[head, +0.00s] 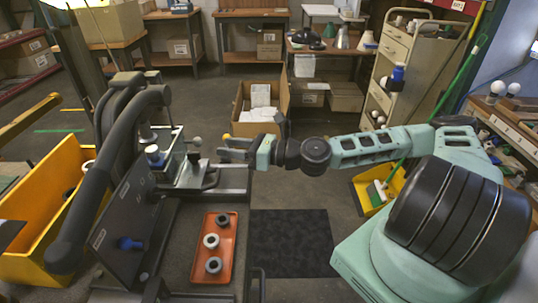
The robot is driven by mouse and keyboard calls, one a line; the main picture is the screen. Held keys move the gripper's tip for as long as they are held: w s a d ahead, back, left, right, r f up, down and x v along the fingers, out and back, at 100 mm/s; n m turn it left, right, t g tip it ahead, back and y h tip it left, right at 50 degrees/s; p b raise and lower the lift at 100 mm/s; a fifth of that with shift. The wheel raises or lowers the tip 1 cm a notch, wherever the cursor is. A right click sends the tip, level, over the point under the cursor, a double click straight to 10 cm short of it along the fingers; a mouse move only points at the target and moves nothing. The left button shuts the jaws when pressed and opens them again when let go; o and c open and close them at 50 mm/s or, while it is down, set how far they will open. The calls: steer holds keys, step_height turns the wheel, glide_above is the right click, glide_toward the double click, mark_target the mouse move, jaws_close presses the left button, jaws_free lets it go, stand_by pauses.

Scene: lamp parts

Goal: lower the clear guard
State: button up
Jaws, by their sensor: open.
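A fixture with a pale, see-through-looking box part (172,148) stands left of centre. I take this part to be the clear guard, but its edges are faint and I cannot tell how far it is raised. A grey round knob (197,141) shows at its right side. My gripper (226,149) reaches in from the right at about the same height in the picture. Its fingers point left and are apart, with nothing seen between them. It looks close to the knob, but I cannot tell the gap in depth.
A dark slanted panel (122,215) with a blue knob and thick black curved bars stands at the left. An orange tray (225,262) with three rings lies in front, beside a black mat (290,258). An open cardboard box (243,103) is behind my gripper.

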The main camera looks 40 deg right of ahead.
steer(key=b+v, duration=0.2)
steer(key=v, duration=0.8)
steer(key=shift+s+d, duration=0.15)
steer(key=shift+s, duration=0.05)
stand_by(0.3)
